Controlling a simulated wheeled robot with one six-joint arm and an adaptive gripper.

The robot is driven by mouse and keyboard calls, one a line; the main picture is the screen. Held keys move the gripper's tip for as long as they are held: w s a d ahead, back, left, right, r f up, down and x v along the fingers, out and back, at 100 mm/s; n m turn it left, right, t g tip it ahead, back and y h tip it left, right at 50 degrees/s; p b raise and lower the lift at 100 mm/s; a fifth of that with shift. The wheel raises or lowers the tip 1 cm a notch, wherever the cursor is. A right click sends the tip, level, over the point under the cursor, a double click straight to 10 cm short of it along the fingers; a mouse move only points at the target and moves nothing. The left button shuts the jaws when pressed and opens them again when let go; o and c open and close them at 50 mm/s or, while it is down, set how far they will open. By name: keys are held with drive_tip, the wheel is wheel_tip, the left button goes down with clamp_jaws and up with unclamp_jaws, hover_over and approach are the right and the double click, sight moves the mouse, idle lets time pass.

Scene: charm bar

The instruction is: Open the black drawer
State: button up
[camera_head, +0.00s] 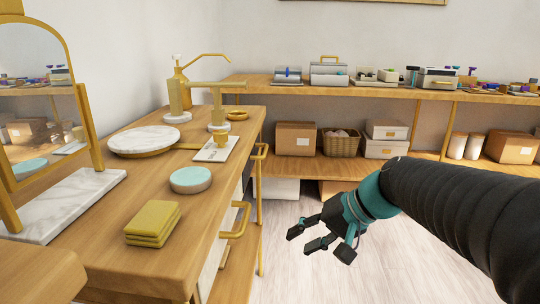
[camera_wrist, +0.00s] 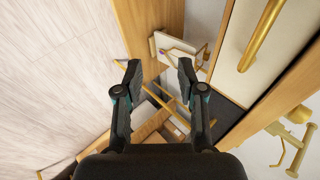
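The wooden cabinet (camera_head: 135,210) stands on the left, with its drawer side facing right and seen at a steep slant. A narrow dark strip, probably the black drawer (camera_head: 247,172), shows on that side, near the upper gold handle (camera_head: 262,152). A nearer gold handle (camera_head: 236,221) sits by a pale front (camera_head: 212,268). In the wrist view, a gold handle (camera_wrist: 262,35) runs along a pale front (camera_wrist: 238,62), and a dark surface (camera_wrist: 226,116) lies below. My gripper (camera_head: 304,241) is open and empty over the floor, right of the cabinet and apart from the handles. Its spread fingers show in the wrist view (camera_wrist: 160,68).
A shelf (camera_head: 350,88) with boxes and a basket runs along the back. The pale floor (camera_head: 340,275) is clear.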

drive_tip(key=w+a+r+m+t+y+b, duration=0.1)
drive_tip(key=w+y, duration=0.2)
drive_tip(key=w, duration=0.4)
drive_tip(key=w+a+r+m+y, duration=0.1)
drive_tip(key=w+a+y, duration=0.15)
drive_tip(key=w, duration=0.55)
drive_tip(key=m+t+y+b, duration=0.1)
drive_tip(key=m+t+y, duration=0.1)
drive_tip(key=t+y, duration=0.25)
approach(265, 149)
drive_tip(key=x, duration=0.6)
drive_tip(key=p+x, duration=0.1)
drive_tip(key=x, duration=0.2)
drive_tip(key=shift+w+a+f, duration=0.15)
drive_tip(key=shift+a+f, duration=0.1)
drive_tip(key=shift+a, duration=0.2)
clamp_jaws()
